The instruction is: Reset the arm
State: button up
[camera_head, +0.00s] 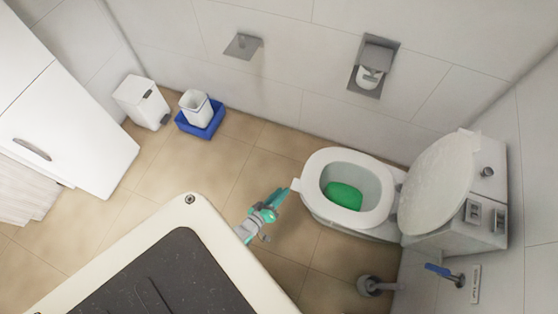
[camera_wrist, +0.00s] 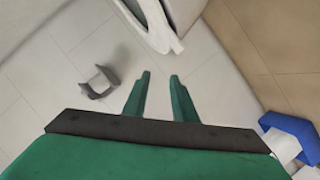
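My gripper (camera_head: 270,203) is in the middle of the head view, teal and grey, beside the front of the toilet (camera_head: 312,178) and to its left. In the head view its tip comes close to the seat's front edge; I cannot tell whether they touch. In the wrist view, the two green fingers of my gripper (camera_wrist: 160,76) stand apart with a gap between them. Nothing is held between them. Pale wall tiles show behind the gap.
The toilet lid (camera_head: 437,185) is raised; green shows in the bowl. A brush stand (camera_head: 375,286) is lower right. Floor between tray and toilet is clear.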

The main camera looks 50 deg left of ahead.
jog(key=shift+s+d+r, duration=0.1)
jog(key=shift+s, duration=0.25)
dwell(0.4)
jog(key=s+d+r+m+h, duration=0.2)
jog(key=s+d+r+m, duration=0.3)
jog(key=d+r, duration=0.4)
jog(key=s+d+r+m+h, duration=0.1)
jog(key=s+d+r+m, duration=0.2)
jog(key=s+d+r, duration=0.5)
jog(key=d+r+m, duration=0.1)
jog(key=d+r, duration=0.5)
jog(key=r, duration=0.3)
jog(key=d+r+m, duration=0.2)
jog(key=d+r, duration=0.4)
jog(key=r, duration=0.4)
jog(key=shift+s+d+t, duration=0.15)
jog(key=shift+s+t, duration=0.2)
jog(key=shift+t, duration=0.05)
